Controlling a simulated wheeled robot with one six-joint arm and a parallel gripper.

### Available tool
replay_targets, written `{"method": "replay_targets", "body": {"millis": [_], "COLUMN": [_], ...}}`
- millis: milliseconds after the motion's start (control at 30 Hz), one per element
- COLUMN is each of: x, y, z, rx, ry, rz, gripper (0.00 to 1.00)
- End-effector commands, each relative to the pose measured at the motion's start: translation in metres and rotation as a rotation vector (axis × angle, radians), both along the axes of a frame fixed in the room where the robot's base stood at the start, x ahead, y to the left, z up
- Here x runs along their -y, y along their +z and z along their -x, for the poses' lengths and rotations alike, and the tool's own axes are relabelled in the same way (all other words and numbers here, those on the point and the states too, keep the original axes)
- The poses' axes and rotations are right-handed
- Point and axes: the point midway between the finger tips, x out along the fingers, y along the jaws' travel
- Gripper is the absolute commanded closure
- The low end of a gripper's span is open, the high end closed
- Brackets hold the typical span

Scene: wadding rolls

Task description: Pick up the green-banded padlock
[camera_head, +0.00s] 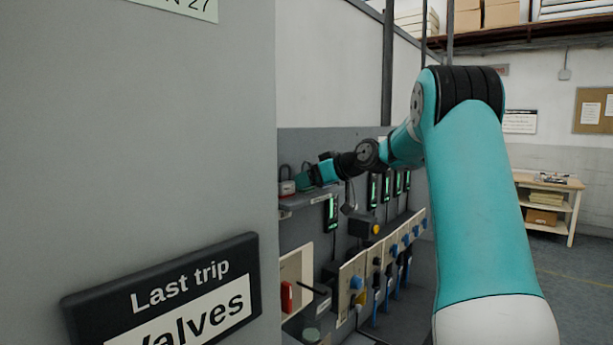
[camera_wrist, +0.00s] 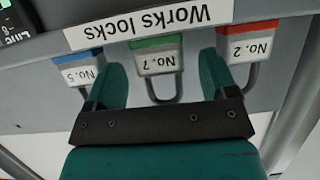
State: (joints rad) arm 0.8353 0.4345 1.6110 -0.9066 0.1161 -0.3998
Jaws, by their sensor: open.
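The green-banded padlock (camera_wrist: 158,62), marked No. 7, shows upside down in the wrist view, below the "Works locks" strip. Its dark shackle curves toward my gripper. My gripper (camera_wrist: 162,72) is open, with one teal finger on each side of this padlock in the picture. I cannot tell whether the fingers touch it or how deep they reach. A blue-banded padlock (camera_wrist: 78,72), No. 5, is at the left, partly behind the left finger. A red-banded padlock (camera_wrist: 248,46), No. 2, is at the right. In the head view my gripper (camera_head: 306,178) is at the shelf, hiding most padlocks.
In the head view a padlock with a red band (camera_head: 287,187) stands on the shelf beside my gripper. A large grey panel (camera_head: 140,140) with a "Last trip" sign (camera_head: 170,300) fills the left. Several lit handheld units (camera_head: 332,213) hang along the wall.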

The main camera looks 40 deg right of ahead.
Motion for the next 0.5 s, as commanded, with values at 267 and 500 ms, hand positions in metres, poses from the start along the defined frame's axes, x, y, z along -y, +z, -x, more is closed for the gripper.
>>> {"method": "replay_targets", "body": {"millis": [267,500], "x": [-0.003,-0.003], "y": [-0.008,-0.008], "z": [-0.020,-0.020], "rx": [0.000,0.000], "ry": [-0.001,-0.001], "rz": [0.001,0.001], "gripper": [0.21,0.42]}}
